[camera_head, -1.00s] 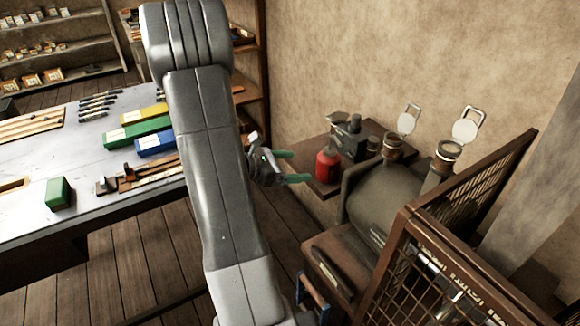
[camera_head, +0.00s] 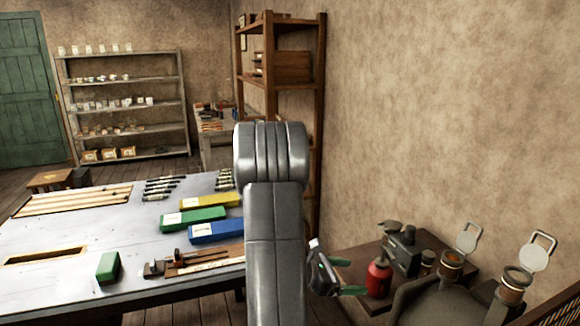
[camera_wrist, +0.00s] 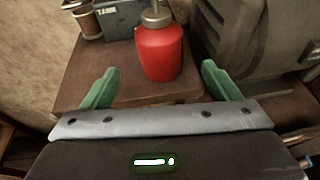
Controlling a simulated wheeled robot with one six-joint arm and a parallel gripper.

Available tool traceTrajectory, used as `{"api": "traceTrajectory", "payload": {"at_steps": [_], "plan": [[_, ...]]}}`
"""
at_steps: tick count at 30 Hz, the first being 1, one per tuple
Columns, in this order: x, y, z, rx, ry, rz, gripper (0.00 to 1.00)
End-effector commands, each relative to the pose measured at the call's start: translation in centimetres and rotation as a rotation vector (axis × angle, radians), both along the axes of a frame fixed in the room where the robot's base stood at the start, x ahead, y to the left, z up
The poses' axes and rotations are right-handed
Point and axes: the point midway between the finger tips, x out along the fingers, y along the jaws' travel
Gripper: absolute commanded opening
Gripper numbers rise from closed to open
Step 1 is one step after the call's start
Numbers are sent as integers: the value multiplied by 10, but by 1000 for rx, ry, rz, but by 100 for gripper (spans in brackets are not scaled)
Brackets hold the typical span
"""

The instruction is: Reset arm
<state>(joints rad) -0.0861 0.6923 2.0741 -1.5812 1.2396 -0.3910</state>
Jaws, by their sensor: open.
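My arm stands folded in the middle of the head view. My gripper (camera_head: 346,277) is to the right of it, with green fingers spread apart and nothing between them. In the wrist view my gripper (camera_wrist: 158,88) also shows open. A red can (camera_wrist: 161,52) stands on a small brown side table (camera_wrist: 80,65) beyond the fingers, apart from them. In the head view the red can (camera_head: 378,278) is just right of my gripper.
A dark machine with two lidded filler necks (camera_head: 515,285) stands at the lower right. The workbench (camera_head: 60,296) at left holds green, yellow and blue boxes (camera_head: 216,230) and a green block (camera_head: 108,267). A tall wooden shelf (camera_head: 315,110) stands behind my arm.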

Motion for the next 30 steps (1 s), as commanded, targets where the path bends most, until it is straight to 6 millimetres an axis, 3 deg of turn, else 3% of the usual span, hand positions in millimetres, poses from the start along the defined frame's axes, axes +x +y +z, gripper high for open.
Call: {"api": "traceTrajectory", "payload": {"at_steps": [18, 30], "plan": [[17, -79, -25, 0, 1, -2, 83], [19, -86, -29, 0, 0, 1, 83]]}}
